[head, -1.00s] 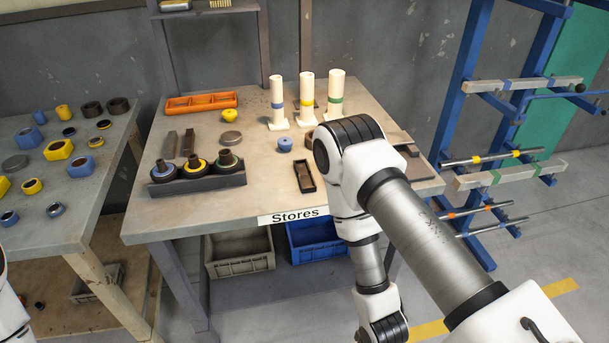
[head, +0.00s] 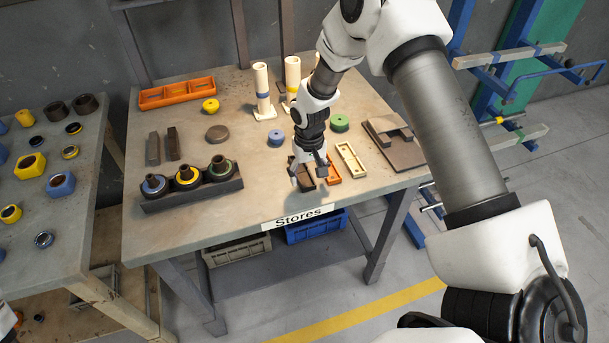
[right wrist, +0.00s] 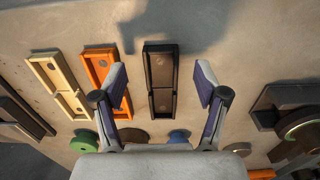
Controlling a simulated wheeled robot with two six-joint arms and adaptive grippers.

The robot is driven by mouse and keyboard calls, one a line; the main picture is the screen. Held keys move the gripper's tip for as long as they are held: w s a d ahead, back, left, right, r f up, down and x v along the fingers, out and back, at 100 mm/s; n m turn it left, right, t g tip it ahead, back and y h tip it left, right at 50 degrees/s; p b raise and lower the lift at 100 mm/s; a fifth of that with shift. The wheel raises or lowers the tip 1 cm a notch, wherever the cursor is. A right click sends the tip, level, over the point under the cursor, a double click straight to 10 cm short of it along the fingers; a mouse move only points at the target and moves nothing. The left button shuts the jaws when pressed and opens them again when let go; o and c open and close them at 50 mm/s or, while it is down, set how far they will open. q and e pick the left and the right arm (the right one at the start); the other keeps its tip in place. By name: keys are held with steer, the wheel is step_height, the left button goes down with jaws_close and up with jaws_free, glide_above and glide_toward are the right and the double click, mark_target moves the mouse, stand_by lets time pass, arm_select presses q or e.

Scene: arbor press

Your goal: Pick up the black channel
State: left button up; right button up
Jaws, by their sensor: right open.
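The black channel (head: 305,182) lies on the Stores table near its front edge, partly hidden by my right gripper in the head view. In the right wrist view the black channel (right wrist: 161,72) is an open dark tray with a cross wall, lined up between the fingers. My right gripper (head: 308,168) points down over it; in the right wrist view the gripper (right wrist: 161,84) is open, with one finger to each side of the channel and nothing held. I cannot tell how high the fingertips are above it.
An orange channel (right wrist: 104,76) lies close beside the black one, then a cream channel (head: 350,160). Dark plates (head: 400,150) lie farther right. A black holder (head: 195,192) with capped parts stands left. The tabletop between holder and black channel is clear.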

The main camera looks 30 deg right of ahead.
mark_target(308, 186)
steer(key=f, duration=0.3)
steer(key=shift+w, duration=0.2)
steer(key=shift+s, duration=0.1)
steer(key=shift+s+r, duration=0.1)
steer(key=shift+c, duration=1.3)
arm_select(q)
steer(key=shift+r, duration=0.45)
arm_select(e)
jaws_close()
